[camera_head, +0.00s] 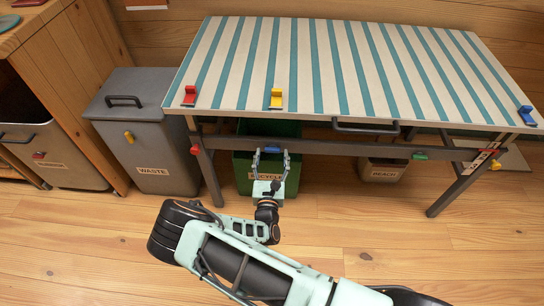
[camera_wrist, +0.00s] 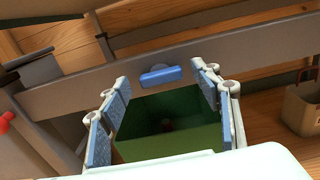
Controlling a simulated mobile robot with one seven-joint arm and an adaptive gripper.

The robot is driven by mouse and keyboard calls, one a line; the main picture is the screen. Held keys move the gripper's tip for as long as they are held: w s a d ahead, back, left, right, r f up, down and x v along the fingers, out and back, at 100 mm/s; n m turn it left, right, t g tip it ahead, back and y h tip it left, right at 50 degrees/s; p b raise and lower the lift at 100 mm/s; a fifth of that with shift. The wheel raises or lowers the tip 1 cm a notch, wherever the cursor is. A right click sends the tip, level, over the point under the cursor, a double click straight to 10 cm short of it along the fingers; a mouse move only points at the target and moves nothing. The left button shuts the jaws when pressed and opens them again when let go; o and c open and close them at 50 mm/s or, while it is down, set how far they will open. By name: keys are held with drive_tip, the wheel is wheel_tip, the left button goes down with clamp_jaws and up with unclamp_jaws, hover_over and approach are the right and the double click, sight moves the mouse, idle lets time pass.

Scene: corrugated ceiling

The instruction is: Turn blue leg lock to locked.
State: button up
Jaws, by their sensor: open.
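The blue leg lock (camera_wrist: 160,75) is a small bar-shaped knob on the grey rail under the striped table. It lies roughly level in the wrist view, beyond and between my fingertips. In the head view the blue lock (camera_head: 272,150) shows on the rail just past my gripper (camera_head: 270,160). My gripper is open and empty, its two blue-padded fingers spread (camera_wrist: 158,78); a gap seems to remain before the lock. Another blue piece (camera_head: 527,115) sits on the table's right corner.
The striped table (camera_head: 330,65) overhangs the rail. A red lock (camera_head: 195,150), green lock (camera_head: 420,155) and yellow lock (camera_head: 495,165) are also below it. A green recycle bin (camera_head: 243,180) stands under the rail, a waste bin (camera_head: 150,150) at left. The front floor (camera_head: 400,235) is clear.

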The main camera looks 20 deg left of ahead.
drive_tip(key=shift+w+a, duration=0.1)
drive_tip(key=shift+w, duration=0.25)
drive_tip(key=shift+c, duration=0.5)
drive_tip(key=c, duration=1.1)
drive_tip(key=shift+o, duration=0.2)
